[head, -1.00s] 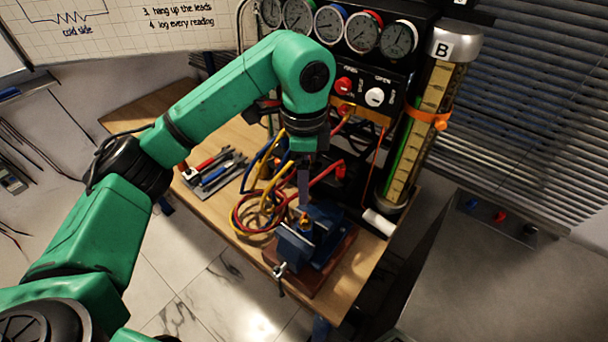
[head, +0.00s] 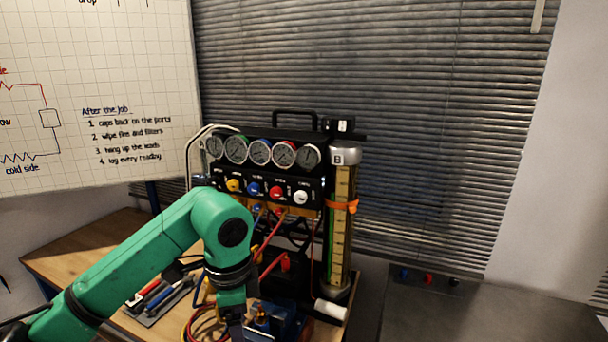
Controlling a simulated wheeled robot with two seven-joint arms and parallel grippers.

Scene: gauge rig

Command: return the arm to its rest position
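My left arm, green with dark joints, comes in from the lower left and bends downward in front of the gauge rig (head: 262,185). Its gripper (head: 236,329) points down at the bottom edge, beside the blue vise (head: 287,321). Only a dark, narrow part of the fingers shows, so I cannot tell whether they are open or holding anything. My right arm and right gripper are not in view.
The wooden bench (head: 70,255) carries hand tools (head: 160,297), coiled coloured hoses (head: 200,322), the rig and a tall cylinder (head: 340,225) marked B. A grey surface (head: 480,315) at right is mostly clear. A whiteboard (head: 95,90) hangs at left.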

